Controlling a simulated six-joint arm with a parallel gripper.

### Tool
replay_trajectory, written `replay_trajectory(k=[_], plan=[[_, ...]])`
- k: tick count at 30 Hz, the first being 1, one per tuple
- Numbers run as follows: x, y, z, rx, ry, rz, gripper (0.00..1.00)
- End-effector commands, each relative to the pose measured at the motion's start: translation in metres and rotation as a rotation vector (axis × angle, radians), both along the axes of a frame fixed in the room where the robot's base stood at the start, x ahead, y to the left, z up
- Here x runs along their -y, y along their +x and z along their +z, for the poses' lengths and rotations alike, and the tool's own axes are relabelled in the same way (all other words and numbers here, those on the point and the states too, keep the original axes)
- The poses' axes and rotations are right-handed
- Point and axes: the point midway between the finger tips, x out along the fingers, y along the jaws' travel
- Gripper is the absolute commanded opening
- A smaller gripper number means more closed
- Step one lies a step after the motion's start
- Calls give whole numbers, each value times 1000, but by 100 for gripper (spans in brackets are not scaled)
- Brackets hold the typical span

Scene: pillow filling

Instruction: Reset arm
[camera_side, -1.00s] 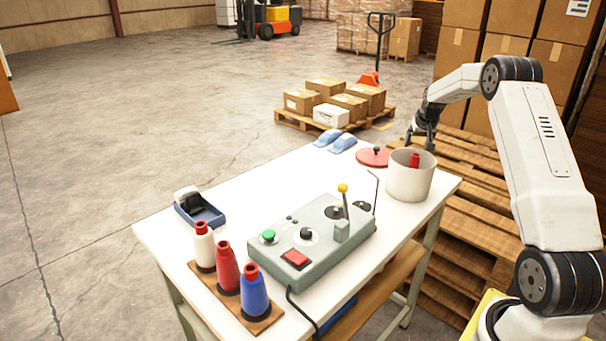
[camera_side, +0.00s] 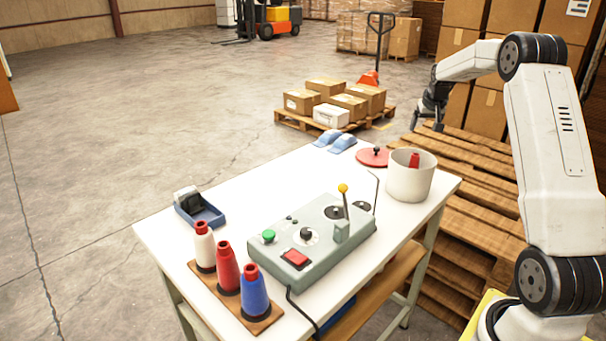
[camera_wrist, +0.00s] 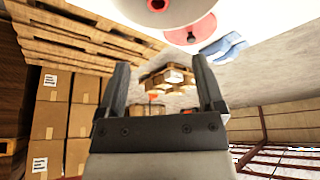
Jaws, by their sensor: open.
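My gripper (camera_side: 427,125) is raised off the table's far right corner, beyond the white pot, and clear of everything. In the wrist view my gripper (camera_wrist: 160,90) has its two dark fingers spread with nothing between them. The white pot (camera_side: 408,183) stands upright on the table with a red object (camera_side: 414,160) inside; only that object's top shows. The pot also shows at the top edge of the wrist view (camera_wrist: 130,12).
The white table (camera_side: 190,250) holds a grey control box (camera_side: 280,268), thread cones (camera_side: 228,270), a blue tray (camera_side: 205,216), a red lid (camera_side: 372,158) and blue cloths (camera_side: 343,143). Wooden pallets (camera_side: 465,165) and stacked cartons (camera_side: 485,110) stand behind my arm.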

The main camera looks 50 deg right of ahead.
Motion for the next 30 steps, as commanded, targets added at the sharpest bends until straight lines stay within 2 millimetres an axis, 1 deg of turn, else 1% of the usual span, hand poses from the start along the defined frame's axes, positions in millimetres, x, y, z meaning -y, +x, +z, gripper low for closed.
replay_trajectory(k=[4,16,20,23,26,29,30], plan=[[-1,-2,4,-1,1,0,87],[-2,-1,4,-1,1,0,87],[-8,3,4,4,0,9,87],[-25,13,5,15,1,27,87],[-52,27,5,35,2,57,87],[-90,44,5,60,5,97,87],[-109,51,6,73,5,117,87]])
